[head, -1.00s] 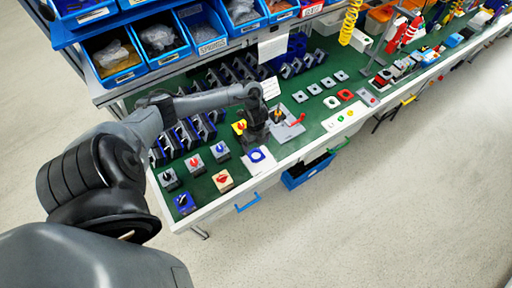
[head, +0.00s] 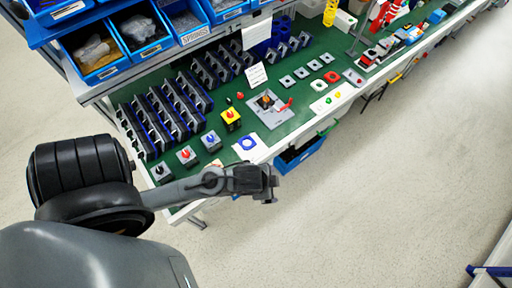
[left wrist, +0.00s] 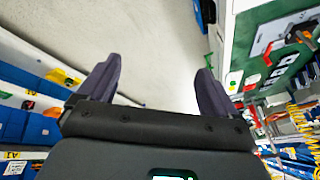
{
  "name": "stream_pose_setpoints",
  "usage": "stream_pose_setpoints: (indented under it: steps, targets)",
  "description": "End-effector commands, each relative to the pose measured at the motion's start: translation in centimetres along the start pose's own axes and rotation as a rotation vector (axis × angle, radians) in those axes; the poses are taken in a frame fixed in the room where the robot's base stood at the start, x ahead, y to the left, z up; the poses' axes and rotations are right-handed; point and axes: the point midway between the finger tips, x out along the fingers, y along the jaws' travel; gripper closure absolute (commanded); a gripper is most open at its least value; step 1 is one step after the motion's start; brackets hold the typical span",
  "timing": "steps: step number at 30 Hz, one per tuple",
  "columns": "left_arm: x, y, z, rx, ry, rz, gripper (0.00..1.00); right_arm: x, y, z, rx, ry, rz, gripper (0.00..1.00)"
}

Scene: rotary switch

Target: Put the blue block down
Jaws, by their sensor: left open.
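My left gripper (head: 267,184) is out past the front edge of the green workbench (head: 290,134), over the floor. In the left wrist view its two fingers (left wrist: 157,85) are apart, with only floor between them. The blue block is not clearly visible; my left forearm covers the front left corner of the bench. A grey switch with a blue knob (head: 211,141) stands on the bench, near a white plate with a blue ring (head: 247,142). My right gripper is not in view.
A grey fixture (head: 281,117) with a red lever is on the bench, with a yellow switch (head: 231,118) to its left. Dark racks (head: 166,110) and blue bins (head: 140,34) stand behind. A blue crate (head: 300,157) is under the bench front.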

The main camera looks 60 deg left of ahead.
Motion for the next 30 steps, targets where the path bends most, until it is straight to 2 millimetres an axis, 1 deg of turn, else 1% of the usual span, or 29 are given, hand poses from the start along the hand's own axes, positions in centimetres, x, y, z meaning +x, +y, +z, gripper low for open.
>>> stream_pose_setpoints:
  steps: [1,3,6,10,17,20,23,26,29,30]
  targets:
    - [-1.4,0.6,0.9,-0.096,-0.023,0.019,0.08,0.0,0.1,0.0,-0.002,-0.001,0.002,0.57]
    - [-2.9,0.8,1.9,-0.199,-0.053,0.037,0.08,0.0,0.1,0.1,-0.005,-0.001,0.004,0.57]
    - [-4.1,1.1,2.9,-0.286,-0.081,0.055,0.08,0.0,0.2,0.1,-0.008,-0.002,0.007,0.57]
    - [-4.6,1.2,3.2,-0.321,-0.094,0.063,0.08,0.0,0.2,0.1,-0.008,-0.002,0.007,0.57]
    - [-4.6,1.2,3.2,-0.319,-0.093,0.062,0.08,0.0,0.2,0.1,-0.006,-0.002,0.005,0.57]
    - [-4.9,1.1,3.0,-0.319,-0.093,0.062,0.08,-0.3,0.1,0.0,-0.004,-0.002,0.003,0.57]
    - [-5.8,0.9,2.7,-0.318,-0.092,0.062,0.08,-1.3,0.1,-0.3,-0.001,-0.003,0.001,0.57]
    - [-7.4,0.6,2.1,-0.318,-0.092,0.062,0.08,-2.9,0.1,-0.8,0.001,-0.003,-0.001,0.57]
    - [-9.7,0.1,1.2,-0.318,-0.092,0.062,0.08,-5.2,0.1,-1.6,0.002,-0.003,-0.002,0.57]
    - [-10.7,-0.1,0.8,-0.318,-0.092,0.062,0.08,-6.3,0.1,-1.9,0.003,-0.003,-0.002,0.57]
